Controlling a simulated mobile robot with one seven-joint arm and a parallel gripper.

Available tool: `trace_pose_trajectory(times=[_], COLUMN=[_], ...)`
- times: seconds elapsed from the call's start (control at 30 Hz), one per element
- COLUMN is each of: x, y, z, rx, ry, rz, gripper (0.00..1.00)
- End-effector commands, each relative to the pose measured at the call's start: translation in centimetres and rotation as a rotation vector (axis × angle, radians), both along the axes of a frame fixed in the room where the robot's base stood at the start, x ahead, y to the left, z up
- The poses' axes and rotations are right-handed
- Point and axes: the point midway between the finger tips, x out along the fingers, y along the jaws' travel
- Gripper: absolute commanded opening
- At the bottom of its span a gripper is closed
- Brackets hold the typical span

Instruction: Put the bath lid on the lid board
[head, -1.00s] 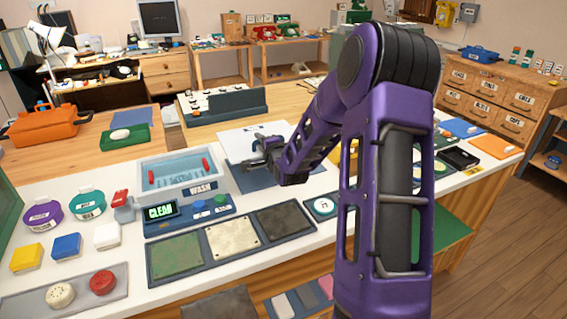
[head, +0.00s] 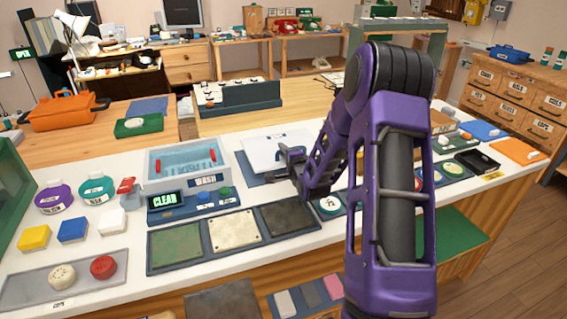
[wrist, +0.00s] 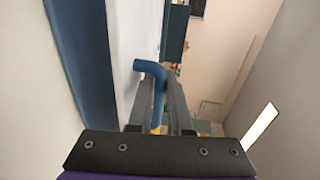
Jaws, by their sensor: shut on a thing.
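The bath lid (head: 262,153) is a flat pale panel behind the wash bath's right side. It overlaps the blue lid board (head: 249,180), whose left and front edges show. My gripper (head: 287,157) is at the lid's right part. In the wrist view, my gripper (wrist: 168,92) is shut on a blue bent handle (wrist: 150,68), which I take for the lid's. A pale surface with a blue band runs along its left there. I cannot tell whether the lid touches the board. The wash bath (head: 158,180) stands open, with water and red-handled items inside.
A panel reading CLEAR (head: 166,200) is before the bath. A tray of green, cream and dark pads (head: 233,228) lies in front. Round-lidded jars (head: 97,188) stand left. A dark rack (head: 238,95) stands behind the lid. Small trays (head: 458,168) lie to the right.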

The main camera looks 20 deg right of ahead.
Motion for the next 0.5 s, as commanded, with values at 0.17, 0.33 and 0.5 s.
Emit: trace_pose_trajectory(times=[0.17, 0.33, 0.5], x=[0.0, 0.0, -0.1], y=[0.1, 0.1, 0.0], z=[-2.3, -3.7, -3.7], rx=[0.000, -0.001, 0.000], ry=[0.001, -0.001, 0.002], rz=[0.001, 0.001, 0.000], gripper=[0.00, 0.00, 0.21])
